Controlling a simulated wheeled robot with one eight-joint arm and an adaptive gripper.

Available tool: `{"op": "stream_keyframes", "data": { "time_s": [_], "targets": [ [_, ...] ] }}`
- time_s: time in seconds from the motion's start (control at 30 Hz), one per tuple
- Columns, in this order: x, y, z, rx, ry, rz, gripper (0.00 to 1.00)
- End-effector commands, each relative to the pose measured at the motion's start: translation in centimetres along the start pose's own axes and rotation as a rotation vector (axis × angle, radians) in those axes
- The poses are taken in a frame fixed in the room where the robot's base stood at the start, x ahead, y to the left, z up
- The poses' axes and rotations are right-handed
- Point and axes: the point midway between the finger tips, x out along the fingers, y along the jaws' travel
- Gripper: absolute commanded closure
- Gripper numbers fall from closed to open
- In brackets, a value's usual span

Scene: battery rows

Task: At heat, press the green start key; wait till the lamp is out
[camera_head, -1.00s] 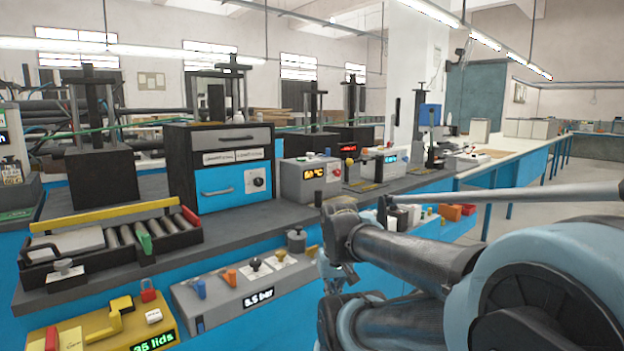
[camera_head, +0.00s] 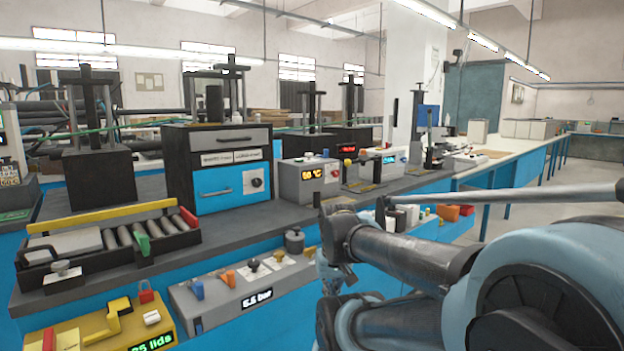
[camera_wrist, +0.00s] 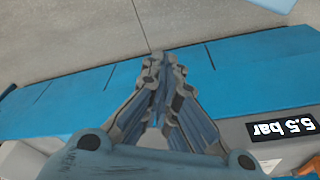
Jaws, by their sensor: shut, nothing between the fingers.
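My gripper (camera_wrist: 158,62) is shut and empty in the wrist view. It is above the blue bench front and the pale floor, apart from any key. In the head view my arm crosses the lower right, and the fingers cannot be told clearly.
A grey panel (camera_head: 238,291) reading 5.5 bar carries several knobs; its readout (camera_wrist: 282,127) shows upside down in the wrist view. A yellow box (camera_head: 75,335) with a green readout is at lower left. A roller tray (camera_head: 70,283) and a blue-fronted drawer unit (camera_head: 222,203) stand on the bench.

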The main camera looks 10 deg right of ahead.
Motion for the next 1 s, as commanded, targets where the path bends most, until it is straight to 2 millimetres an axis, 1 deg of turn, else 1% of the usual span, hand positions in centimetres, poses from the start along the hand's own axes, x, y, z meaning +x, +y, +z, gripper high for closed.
{"op": "stream_keyframes", "data": {
  "time_s": [0.67,0.7,0.73,0.77,0.87,0.97,1.0],
  "targets": [
    [0.0,0.0,0.0,0.000,0.000,0.000,1.00],
    [-0.6,0.0,0.5,0.001,0.011,0.000,1.00],
    [-0.8,0.0,0.5,0.003,0.014,0.000,1.00],
    [-1.0,0.0,0.3,0.005,0.017,-0.001,1.00],
    [-2.1,-0.1,-1.3,0.021,0.031,-0.004,1.00],
    [-4.0,-0.1,-3.7,0.048,0.054,-0.010,1.00],
    [-4.8,-0.1,-4.9,0.061,0.066,-0.013,1.00]
  ]
}}
